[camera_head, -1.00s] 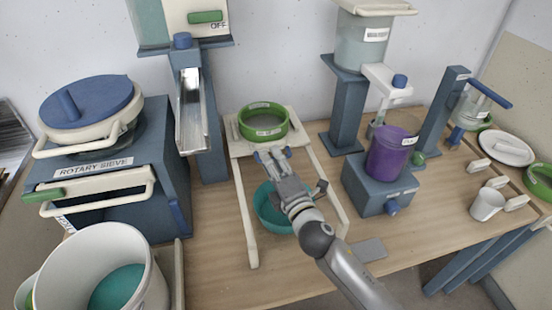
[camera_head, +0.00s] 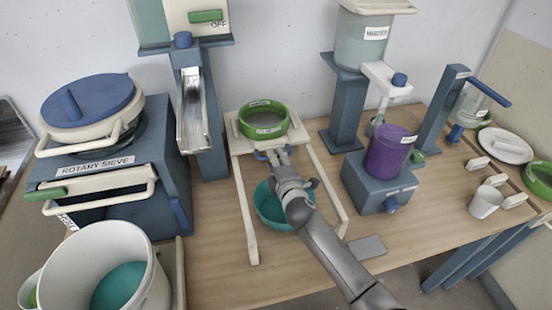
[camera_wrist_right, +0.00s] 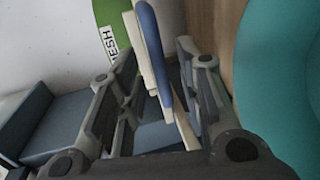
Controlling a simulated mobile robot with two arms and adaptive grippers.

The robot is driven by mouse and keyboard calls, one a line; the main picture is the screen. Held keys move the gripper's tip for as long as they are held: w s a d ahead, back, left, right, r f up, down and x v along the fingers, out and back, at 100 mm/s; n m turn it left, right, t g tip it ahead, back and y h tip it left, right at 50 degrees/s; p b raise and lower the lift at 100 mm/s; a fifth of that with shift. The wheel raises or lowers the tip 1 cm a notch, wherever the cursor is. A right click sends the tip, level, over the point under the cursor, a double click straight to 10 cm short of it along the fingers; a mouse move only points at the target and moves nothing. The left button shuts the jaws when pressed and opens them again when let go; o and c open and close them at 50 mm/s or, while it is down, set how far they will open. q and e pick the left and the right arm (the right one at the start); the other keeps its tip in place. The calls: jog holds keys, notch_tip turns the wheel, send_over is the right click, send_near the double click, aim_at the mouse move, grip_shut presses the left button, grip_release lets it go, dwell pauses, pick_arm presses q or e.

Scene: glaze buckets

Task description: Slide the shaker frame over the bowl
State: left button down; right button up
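The shaker frame (camera_head: 236,147) is a cream frame carrying a green sieve ring (camera_head: 263,133), at the back end of two cream rails (camera_head: 245,205). A blue handle (camera_head: 261,155) is on its front edge. The teal bowl (camera_head: 266,212) stands between the rails, nearer than the frame, partly hidden by my right arm. My right gripper (camera_head: 277,153) is at the handle. In the right wrist view the blue handle (camera_wrist_right: 156,50) lies between its fingers (camera_wrist_right: 160,90), which stand apart with gaps visible, so it looks open around the handle. My left gripper is out of view.
A rotary sieve machine (camera_head: 105,180) and a white bucket (camera_head: 130,240) stand on the left. A purple cup (camera_head: 388,155) sits on a blue stand (camera_head: 372,190) to the right. A metal chute (camera_head: 193,110) hangs behind left. A grey plate (camera_head: 368,248) lies at front right.

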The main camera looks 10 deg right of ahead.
jog(key=shift+w+f, duration=0.1)
jog(key=shift+w, duration=0.5)
jog(key=shift+c, duration=0.3)
grip_shut()
